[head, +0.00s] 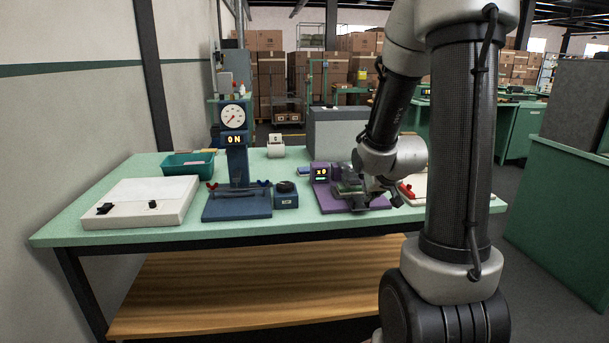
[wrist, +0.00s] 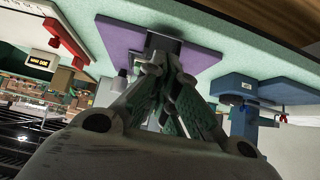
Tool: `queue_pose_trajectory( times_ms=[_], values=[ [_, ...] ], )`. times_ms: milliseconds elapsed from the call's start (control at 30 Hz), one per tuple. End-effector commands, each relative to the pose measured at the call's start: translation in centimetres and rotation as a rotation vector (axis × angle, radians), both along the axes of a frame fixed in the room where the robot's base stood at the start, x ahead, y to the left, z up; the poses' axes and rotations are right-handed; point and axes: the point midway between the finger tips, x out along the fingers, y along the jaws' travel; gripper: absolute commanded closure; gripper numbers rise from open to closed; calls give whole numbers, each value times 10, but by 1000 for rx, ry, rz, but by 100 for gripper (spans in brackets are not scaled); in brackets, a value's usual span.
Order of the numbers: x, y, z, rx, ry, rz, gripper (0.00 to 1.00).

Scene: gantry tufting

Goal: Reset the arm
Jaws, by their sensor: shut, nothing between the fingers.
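My gripper (head: 378,195) is at the end of my arm, over the front right part of the purple machine (head: 330,202) on the bench. In the wrist view my gripper (wrist: 165,62) has its fingers together and empty. The purple base plate (wrist: 118,38) shows beyond the fingertips there. I cannot tell whether the fingertips touch the machine. A small lit display (head: 321,172) stands on the machine's left side. My arm hides part of the bench's right end.
A white device with red parts (head: 413,190) is at right.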

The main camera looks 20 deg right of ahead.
Motion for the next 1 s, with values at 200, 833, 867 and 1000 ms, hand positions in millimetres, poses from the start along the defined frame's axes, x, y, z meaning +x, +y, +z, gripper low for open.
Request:
queue_pose_trajectory(
  times_ms=[200, 833, 867, 1000],
  values=[
    [-8, 1, -8, 7, 46, 1, 100],
    [-204, 100, 62, 131, 639, 117, 100],
    [-211, 105, 71, 126, 632, 133, 100],
    [-225, 124, 103, 98, 536, 201, 100]
  ],
)
